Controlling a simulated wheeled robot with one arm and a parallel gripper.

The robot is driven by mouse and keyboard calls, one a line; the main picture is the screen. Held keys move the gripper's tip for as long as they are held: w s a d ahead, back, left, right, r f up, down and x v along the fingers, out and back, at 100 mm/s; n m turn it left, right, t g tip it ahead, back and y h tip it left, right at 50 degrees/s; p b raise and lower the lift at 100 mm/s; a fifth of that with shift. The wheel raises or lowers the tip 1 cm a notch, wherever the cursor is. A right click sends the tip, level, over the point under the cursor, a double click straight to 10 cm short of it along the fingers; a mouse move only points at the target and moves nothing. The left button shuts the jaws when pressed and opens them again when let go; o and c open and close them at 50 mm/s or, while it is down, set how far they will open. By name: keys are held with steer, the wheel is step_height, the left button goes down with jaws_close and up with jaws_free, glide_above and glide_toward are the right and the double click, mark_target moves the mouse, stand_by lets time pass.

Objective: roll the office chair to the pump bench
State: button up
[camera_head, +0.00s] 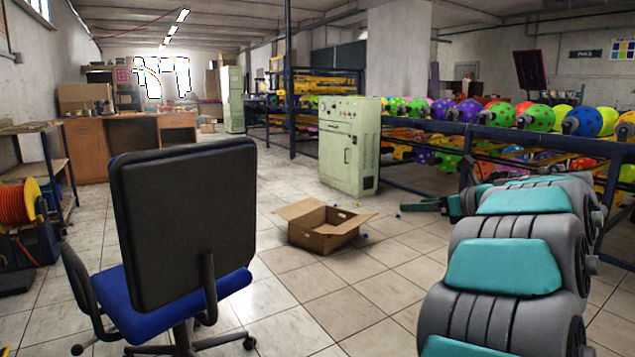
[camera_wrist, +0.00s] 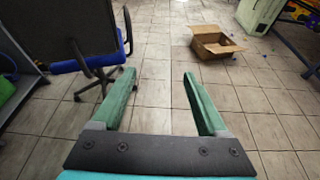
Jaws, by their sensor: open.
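The office chair (camera_head: 185,220) stands upright on the tiled floor at the front left, its black backrest toward me. It has a blue seat, black armrests and a castor base. In the wrist view the chair (camera_wrist: 92,63) is at the upper left, just beyond my left finger. My gripper (camera_wrist: 159,73) is open and empty, with two green fingers pointing forward above the floor. In the head view my gripper (camera_head: 432,205) is right of the chair, well apart from it. A wooden bench (camera_head: 88,152) stands at the back left; I cannot tell whether it is the pump bench.
An open cardboard box (camera_head: 322,224) lies on the floor right of the chair, with small bits beside it. A pale green cabinet (camera_head: 348,150) stands behind it. Racks of colourful balloons (camera_head: 536,117) line the right. A shelf (camera_head: 60,160) and orange reel (camera_head: 15,203) flank the left.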

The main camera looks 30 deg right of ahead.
steer(key=w+a+r+m+t+h, duration=0.2)
steer(key=w+r+m+h, duration=0.45)
steer(key=r+m, duration=0.4)
steer(key=s+a+f+m+g, duration=0.65)
steer(key=a+f+m, duration=0.45)
steer(key=f, duration=0.2)
steer(key=s+a+f+m+g, duration=0.5)
steer(key=s+a+f+m, duration=0.3)
steer(key=a+f+m, duration=0.5)
steer(key=s+a+f+m+g+y, duration=0.1)
steer(key=s+a+f+g+y, duration=0.1)
steer(key=s+a+f, duration=0.3)
steer(key=s+a+f+m+g+y, duration=0.1)
steer(key=s+a+f+g+y, duration=0.2)
steer(key=s+a, duration=0.9)
steer(key=s+f+g, duration=0.1)
steer(key=s+f, duration=0.1)
steer(key=s, duration=0.3)
steer(key=shift+f+g, duration=0.15)
steer(key=shift+g, duration=0.2)
steer(key=shift+w+y, duration=0.1)
steer(key=shift+y, duration=0.15)
steer(key=shift+c, duration=0.4)
